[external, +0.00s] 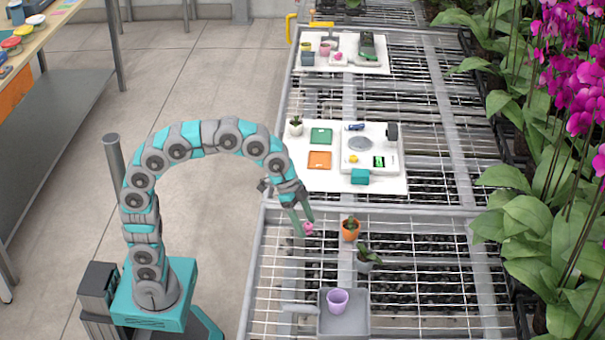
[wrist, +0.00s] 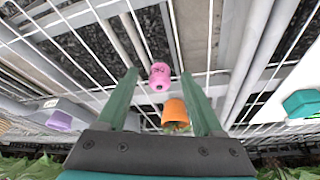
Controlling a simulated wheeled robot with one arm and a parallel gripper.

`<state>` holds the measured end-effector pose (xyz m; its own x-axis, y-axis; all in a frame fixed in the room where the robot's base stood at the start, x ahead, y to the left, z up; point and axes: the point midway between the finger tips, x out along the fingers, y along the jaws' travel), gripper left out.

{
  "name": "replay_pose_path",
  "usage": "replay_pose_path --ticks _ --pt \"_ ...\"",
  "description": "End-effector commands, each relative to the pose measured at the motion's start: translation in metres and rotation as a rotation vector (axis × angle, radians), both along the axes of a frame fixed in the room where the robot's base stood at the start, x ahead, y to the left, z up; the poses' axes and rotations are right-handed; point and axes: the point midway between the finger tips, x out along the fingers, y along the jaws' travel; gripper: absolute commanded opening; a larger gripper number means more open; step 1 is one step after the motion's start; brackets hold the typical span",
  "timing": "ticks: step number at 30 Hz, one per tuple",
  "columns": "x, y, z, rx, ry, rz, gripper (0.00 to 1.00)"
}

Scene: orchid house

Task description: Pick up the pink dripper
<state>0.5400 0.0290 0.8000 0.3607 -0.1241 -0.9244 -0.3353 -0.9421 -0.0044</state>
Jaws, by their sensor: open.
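The pink dripper (external: 309,228) is a small pink piece at the left part of the near wire-mesh bench. In the wrist view the pink dripper (wrist: 160,75) shows as a small pink cup-like piece with dark marks on its side. My gripper (external: 304,228) is open and points down at it. In the wrist view the fingertips of my gripper (wrist: 159,80) are apart, with the dripper appearing between them and a gap on each side. I cannot tell from these views how far the fingertips are above the mesh.
An orange pot (external: 350,231) with a plant stands just right of the dripper. A grey tray (external: 359,325) holds a purple pot (external: 337,299).

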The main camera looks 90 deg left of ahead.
Motion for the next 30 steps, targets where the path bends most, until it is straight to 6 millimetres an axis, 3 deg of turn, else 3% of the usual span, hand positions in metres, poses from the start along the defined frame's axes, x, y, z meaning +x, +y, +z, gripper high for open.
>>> replay_pose_path --ticks 9,27,30 --pt "0.0039 -0.0015 -0.0093 0.001 -0.003 0.000 0.67" --pt "0.0036 -0.0016 -0.0090 0.001 -0.002 -0.001 0.00" --pt "0.0035 -0.0015 -0.0090 0.001 -0.001 -0.001 0.00"
